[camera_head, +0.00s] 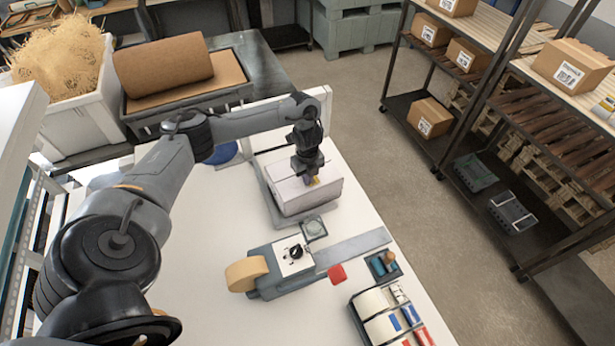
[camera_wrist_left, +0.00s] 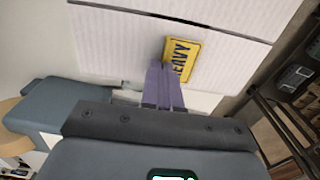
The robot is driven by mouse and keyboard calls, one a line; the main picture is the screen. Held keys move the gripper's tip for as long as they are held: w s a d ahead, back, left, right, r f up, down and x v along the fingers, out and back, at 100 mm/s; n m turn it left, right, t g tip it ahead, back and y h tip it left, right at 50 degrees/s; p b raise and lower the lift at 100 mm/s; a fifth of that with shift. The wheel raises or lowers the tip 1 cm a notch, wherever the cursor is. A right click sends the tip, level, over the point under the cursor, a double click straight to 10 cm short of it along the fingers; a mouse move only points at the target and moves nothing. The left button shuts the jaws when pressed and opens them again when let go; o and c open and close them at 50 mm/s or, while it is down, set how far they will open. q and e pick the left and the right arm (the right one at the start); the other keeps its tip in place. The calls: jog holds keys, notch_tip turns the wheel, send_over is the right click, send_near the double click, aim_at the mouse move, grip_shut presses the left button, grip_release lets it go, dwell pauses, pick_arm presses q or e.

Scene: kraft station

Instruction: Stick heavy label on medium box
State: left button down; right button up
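The medium box (camera_head: 305,192) is white and sits on a grey platform on the white table in the head view. Its pale top with a dark seam fills the upper part of the left wrist view (camera_wrist_left: 120,45). My left gripper (camera_head: 311,180) is over the box top, fingers pointing down. In the wrist view its fingers (camera_wrist_left: 163,82) are close together at the edge of the yellow heavy label (camera_wrist_left: 184,60), and appear shut on it. The fingers hide part of the label. It lies against or just above the box; I cannot tell which. My right gripper is not in view.
A tape dispenser (camera_head: 280,270) with a tan roll stands in front of the box. A tray of rolls and markers (camera_head: 390,315) and a small blue tray (camera_head: 383,266) are at the table's right edge. Shelves with cartons (camera_head: 430,118) stand across the aisle. The table's left part looks clear.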

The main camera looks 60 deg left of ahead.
pick_arm(q)
jog(key=shift+f, duration=0.15)
jog(key=c, duration=1.3)
grip_release()
jog(key=shift+r+p, duration=2.15)
jog(key=shift+r, duration=0.15)
